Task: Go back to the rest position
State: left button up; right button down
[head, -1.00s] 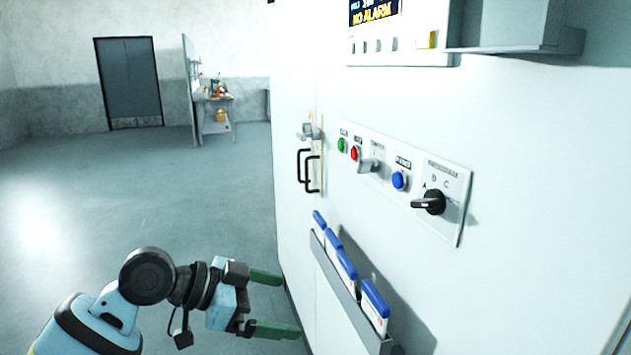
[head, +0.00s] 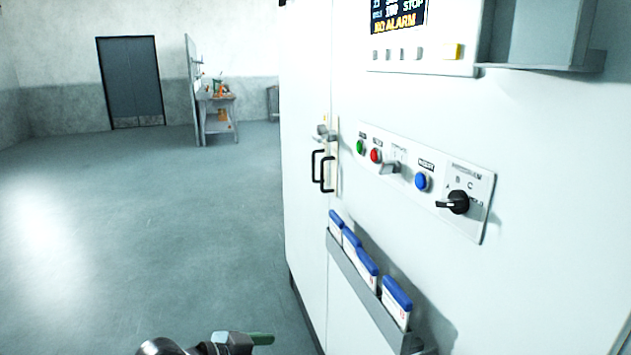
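My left gripper (head: 262,340) shows only in part at the bottom edge of the head view, left of the white machine cabinet (head: 560,150). One green finger is visible, pointing right and apart from the cabinet. The other finger is cut off by the frame, so I cannot tell its opening. Nothing is seen held at the visible finger. My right gripper is not in view.
The cabinet carries a control panel (head: 480,229) with buttons and a black knob, black handles (head: 326,172), a grey rack (head: 367,297) with blue-topped packs, and a display (head: 398,14). Open floor (head: 150,220) lies left; a workbench (head: 218,105) and grey door (head: 131,82) stand behind.

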pick_arm(q)
jog(key=s+a+f+n+t+y+p, duration=0.1)
jog(key=s+f+n, duration=0.15)
jog(key=f, duration=0.35)
jog(key=s+a+f+n+t+y, duration=0.1)
jog(key=s+a+f+n+y, duration=0.1)
jog(key=s+f, duration=0.25)
jog(key=s+a+f+n+y, duration=0.1)
jog(key=s+a+f+y, duration=0.1)
jog(key=s, duration=0.7)
jog(key=s+a+f+n+y+p, duration=0.1)
jog(key=s+a+f+y, duration=0.1)
jog(key=s+a+f, duration=0.2)
jog(key=s+a+f+n+y+p, duration=0.1)
jog(key=s+a+f, duration=0.3)
jog(key=s, duration=1)
notch_tip(320, 180, down, 4)
jog(key=shift+s+r+n+y, duration=0.25)
jog(key=shift+n+y, duration=0.1)
jog(key=shift+y, duration=0.15)
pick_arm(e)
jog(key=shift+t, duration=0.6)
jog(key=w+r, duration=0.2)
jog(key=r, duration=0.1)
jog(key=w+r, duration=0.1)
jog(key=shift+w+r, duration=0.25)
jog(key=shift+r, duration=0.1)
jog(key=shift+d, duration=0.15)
